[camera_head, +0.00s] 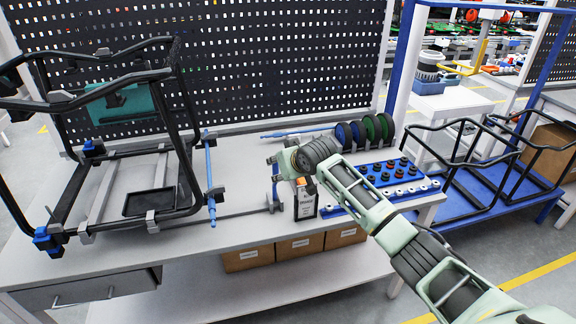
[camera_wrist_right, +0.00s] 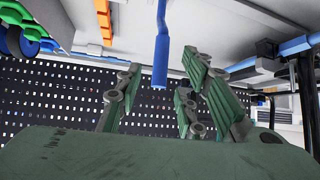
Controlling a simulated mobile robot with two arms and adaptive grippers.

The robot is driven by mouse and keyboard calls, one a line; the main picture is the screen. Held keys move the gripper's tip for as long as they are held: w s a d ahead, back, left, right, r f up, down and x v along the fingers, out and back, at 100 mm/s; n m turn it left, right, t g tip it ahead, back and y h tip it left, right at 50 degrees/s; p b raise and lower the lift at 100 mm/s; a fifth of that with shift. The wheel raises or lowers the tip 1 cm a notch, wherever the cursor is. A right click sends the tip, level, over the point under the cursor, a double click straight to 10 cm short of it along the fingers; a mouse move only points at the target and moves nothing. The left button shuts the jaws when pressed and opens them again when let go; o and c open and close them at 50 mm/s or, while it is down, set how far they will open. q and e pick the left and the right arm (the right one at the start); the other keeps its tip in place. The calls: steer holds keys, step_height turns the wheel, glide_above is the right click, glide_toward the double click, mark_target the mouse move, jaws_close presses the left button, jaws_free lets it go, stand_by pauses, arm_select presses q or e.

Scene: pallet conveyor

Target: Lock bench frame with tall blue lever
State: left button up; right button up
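The black tubular bench frame (camera_head: 182,130) stands on the left of the workbench. It carries grey clamps and blue corner pieces. A vertical blue lever (camera_head: 275,184) rises from a grey rod to the right of the frame, partly hidden by my right gripper. Another blue rod (camera_head: 210,180) stands beside the frame's right side. My right gripper (camera_head: 272,161) is over the first lever. In the right wrist view, its fingers (camera_wrist_right: 165,95) are spread apart, with the blue lever (camera_wrist_right: 161,55) showing between them; contact cannot be told. My left gripper is not in view.
A small box (camera_head: 305,200) stands close to the right gripper. A blue rack (camera_head: 375,190) with black and white parts lies under my right arm. Blue and green discs (camera_head: 370,128) stand behind. A perforated panel (camera_head: 270,60) bounds the bench at the back.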

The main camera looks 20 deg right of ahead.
steer(key=shift+v, duration=2.65)
steer(key=shift+w, duration=0.1)
steer(key=s+d+f+g, duration=0.1)
steer(key=s+f, duration=0.2)
steer(key=f, duration=0.8)
steer(key=s+d+f+g, duration=0.1)
steer(key=s+f, duration=0.2)
steer(key=f, duration=0.8)
steer(key=s+f+g+h+b, duration=0.1)
steer(key=s+f, duration=0.6)
steer(key=f, duration=0.3)
steer(key=s+f+g, duration=0.1)
steer(key=s+f, duration=0.6)
steer(key=f, duration=0.3)
steer(key=s+a+f+g, duration=0.1)
steer(key=s+f, duration=0.6)
steer(key=s, duration=0.8)
steer(key=s+a+f+g, duration=0.1)
steer(key=s+f, duration=0.6)
steer(key=s, duration=0.8)
steer(key=s+a+f+n+g+b, duration=0.1)
steer(key=s+f, duration=0.6)
steer(key=s, duration=0.8)
steer(key=shift+s+a+g, duration=0.3)
steer(key=shift+a+g, duration=0.15)
steer(key=shift+g, duration=0.55)
